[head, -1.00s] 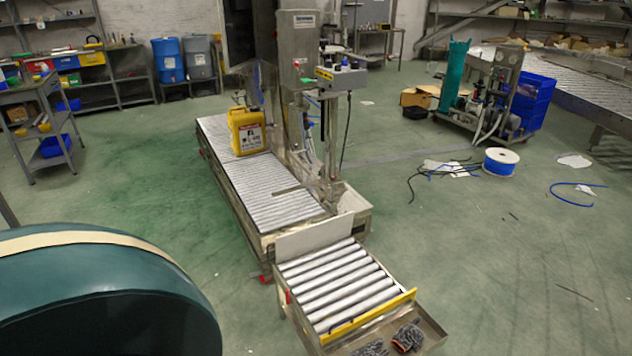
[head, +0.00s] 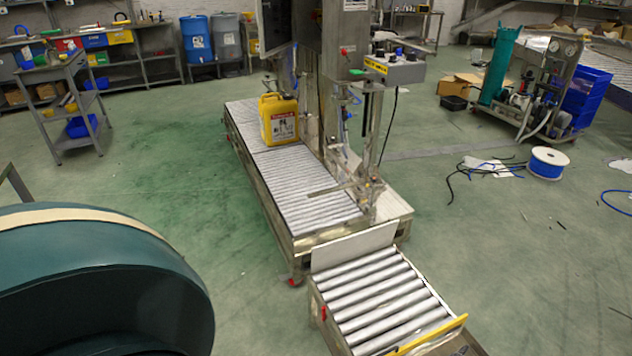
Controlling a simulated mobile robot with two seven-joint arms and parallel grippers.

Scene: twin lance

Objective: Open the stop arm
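A thin flat metal bar (head: 325,192) reaches from the steel post side across the rollers of the long conveyor (head: 300,183), near its front end. It looks like the stop arm, but it is too small to be sure. A yellow jug (head: 279,120) stands upright on the conveyor further back. A pale upright plate (head: 352,248) stands between the long conveyor and the short roller section (head: 385,300). A yellow bar (head: 430,335) crosses the near end of that section. Neither of my grippers is in view.
A steel machine column with a control box (head: 395,68) rises on the conveyor's right side. A cart (head: 72,110) stands at left, a blue-and-white cable spool (head: 547,163) with loose cables lies at right. The green floor left of the conveyor is clear.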

